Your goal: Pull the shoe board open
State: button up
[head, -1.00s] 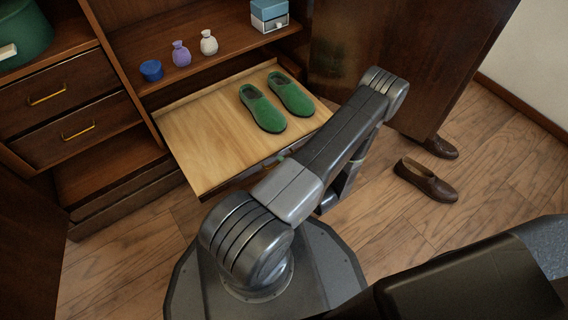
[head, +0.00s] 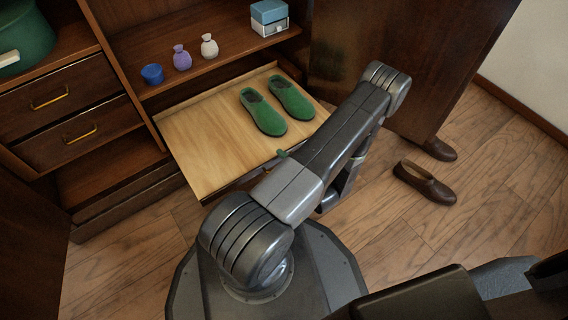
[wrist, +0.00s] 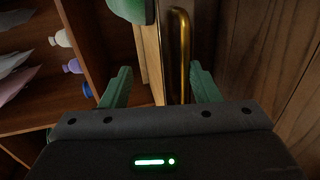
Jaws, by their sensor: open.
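The shoe board (head: 215,150) is a pale wooden pull-out board, standing well out from the wardrobe with a pair of green slippers (head: 263,112) on it. In the wrist view the edge of the board (wrist: 152,60) shows beside its long brass handle (wrist: 180,50). My gripper (wrist: 160,82) is open, with one green finger on each side of the handle. The handle is closer to the right finger, and I see gaps on both sides. In the head view my arm hides the handle and most of my gripper; only a green bit shows at the board's front edge.
A wardrobe door (head: 400,60) stands open at right. Brown shoes (head: 424,181) lie on the floor beside it.

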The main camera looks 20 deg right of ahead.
jog(key=o, duration=1)
notch_tip(320, 180, up, 7)
jog(key=shift+w+p, duration=0.1)
jog(key=shift+p, duration=1.05)
jog(key=shift+r, duration=0.4)
jog(key=shift+g, duration=0.9)
jog(key=f, duration=0.1)
jog(key=s+f, duration=0.2)
jog(key=shift+s+d+f, duration=0.25)
jog(key=shift+d+f, duration=0.1)
jog(key=shift+f, duration=0.05)
jog(key=shift+s+d+r+h, duration=0.1)
jog(key=shift+s+d+h, duration=0.15)
jog(key=shift+s, duration=0.3)
jog(key=c, duration=1.2)
jog(key=shift+o, duration=0.2)
jog(key=s+f+p+v, duration=0.1)
jog(key=f+v, duration=0.1)
jog(key=v, duration=1.1)
jog(key=shift+f, duration=0.4)
jog(key=shift+s, duration=0.1)
